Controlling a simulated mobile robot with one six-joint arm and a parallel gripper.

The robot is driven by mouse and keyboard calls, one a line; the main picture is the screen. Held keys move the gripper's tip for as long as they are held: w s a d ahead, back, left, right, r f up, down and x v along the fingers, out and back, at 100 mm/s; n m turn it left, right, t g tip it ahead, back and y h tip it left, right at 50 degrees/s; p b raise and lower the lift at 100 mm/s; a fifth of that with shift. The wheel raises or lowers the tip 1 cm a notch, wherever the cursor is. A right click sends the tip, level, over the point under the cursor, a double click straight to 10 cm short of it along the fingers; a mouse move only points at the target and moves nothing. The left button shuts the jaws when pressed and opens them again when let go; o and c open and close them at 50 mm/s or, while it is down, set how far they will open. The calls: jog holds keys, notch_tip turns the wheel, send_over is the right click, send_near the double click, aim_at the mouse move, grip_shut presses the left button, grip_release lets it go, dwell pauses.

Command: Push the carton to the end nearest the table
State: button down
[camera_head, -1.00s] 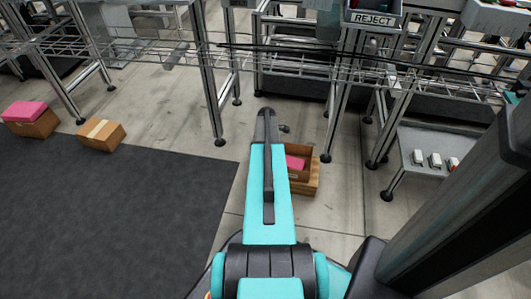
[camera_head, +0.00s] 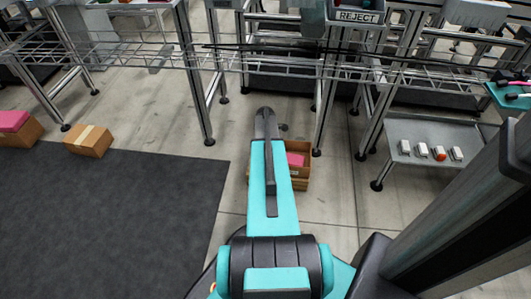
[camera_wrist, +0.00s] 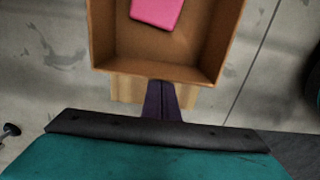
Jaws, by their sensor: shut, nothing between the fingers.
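The carton is an open brown box with a pink item inside. It shows beside my arm in the head view (camera_head: 305,152), partly hidden by it, and at the top of the wrist view (camera_wrist: 195,58). It sits on a light wooden pallet (camera_wrist: 128,88), which shows along the carton's near side. My gripper (camera_wrist: 163,84) is shut and empty, its dark fingers together over the pallet strip. The fingertips are at the carton's near wall; I cannot tell if they touch. The gripper is hidden behind my arm in the head view.
A metal-framed table with wire shelving (camera_head: 207,125) stands beyond the carton. A low grey shelf with small parts (camera_head: 420,133) is at right. A closed carton (camera_head: 88,141) and a pink-topped carton (camera_head: 22,133) stand at left by a dark mat (camera_head: 110,210).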

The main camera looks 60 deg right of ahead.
jog(key=shift+w+a, duration=0.1)
jog(key=shift+w, duration=0.1)
jog(key=shift+w+a+p, duration=0.3)
jog(key=shift+w, duration=0.2)
jog(key=shift+w+a+r+p, duration=0.25)
jog(key=shift+w+r+p, duration=0.05)
jog(key=shift+w, duration=0.3)
jog(key=shift+w+a+r+p, duration=0.25)
jog(key=shift+w+p, duration=0.05)
jog(key=shift+w, duration=0.25)
notch_tip(320, 180, up, 9)
jog(key=p, duration=0.2)
jog(key=shift+p, duration=0.4)
